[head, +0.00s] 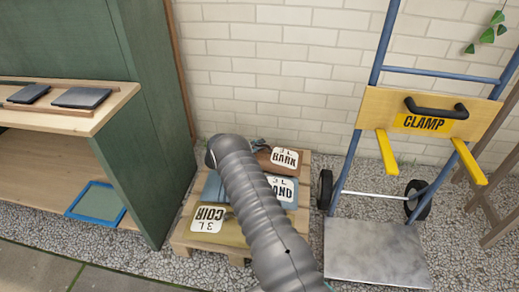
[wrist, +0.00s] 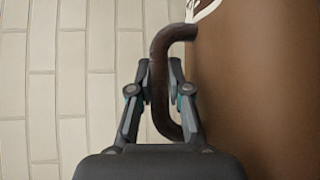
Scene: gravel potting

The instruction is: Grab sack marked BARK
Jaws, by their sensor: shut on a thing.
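The brown sack marked BARK (head: 264,160) lies at the back of a wooden pallet (head: 237,252) in the head view, partly hidden by my arm. In the wrist view the brown sack (wrist: 260,90) fills the right side, with a dark brown handle (wrist: 158,75) standing out from it. My gripper (wrist: 161,80) has its two fingers closed on this handle, one on each side. The head view does not show the fingers clearly.
A blue hand truck (head: 340,180) with a wooden CLAMP board (head: 380,108) and yellow prongs stands to the right. A green cabinet (head: 150,130) with shelves stands to the left. A pale brick wall (head: 270,70) rises close behind the pallet. Gravel covers the ground.

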